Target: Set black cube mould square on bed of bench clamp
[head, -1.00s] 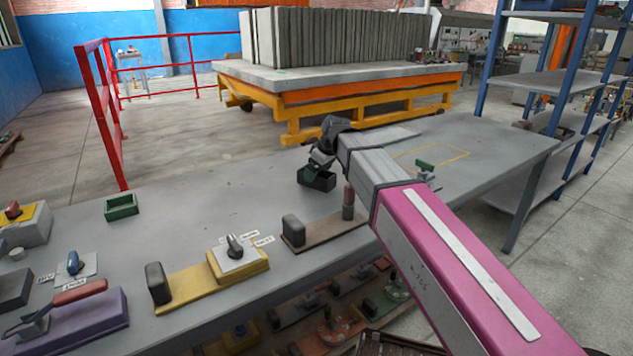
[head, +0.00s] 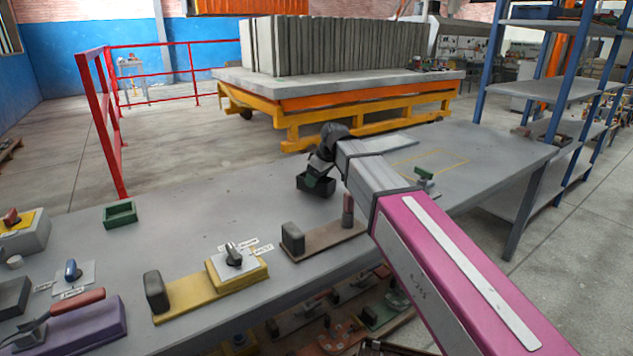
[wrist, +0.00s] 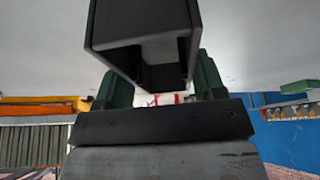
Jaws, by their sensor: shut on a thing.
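The black cube mould (head: 315,187) is an open-topped dark box over the middle of the grey bench. My gripper (head: 322,172) is shut on it from above; whether the mould touches the bench I cannot tell. In the wrist view the mould (wrist: 145,25) sits between the green fingers of my gripper (wrist: 160,80), with its hollow side showing. A small device with a green handle, which looks like the bench clamp (head: 424,178), stands on the bench to the right, beyond my arm. My arm partly hides it, and its bed is not clear.
A yellow outline (head: 450,160) is marked on the bench behind the green-handled device. A green open box (head: 120,215) stands at left.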

